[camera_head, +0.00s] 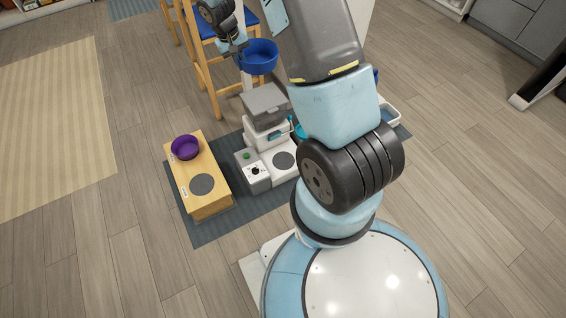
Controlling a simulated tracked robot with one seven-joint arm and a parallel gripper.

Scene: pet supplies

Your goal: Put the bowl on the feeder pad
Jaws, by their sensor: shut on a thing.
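A blue bowl (260,60) is held up in the air near the top of the view. My gripper (240,48) is shut on the left side of the bowl; its fingertips are small and partly hidden at the rim. Below, a white and grey feeder unit (256,172) stands on a dark mat, with a dark round pad (284,160) on its white base. The pad is bare. A second dark round pad (202,184) is on the wooden stand to the left, beside a purple bowl (186,147).
The wooden stand (208,207) sits on the dark mat (188,228). A grey-lidded container (266,103) rises behind the feeder's base. A wooden chair (207,85) stands behind it. My arm hides the mat's right part. Floor at left is free.

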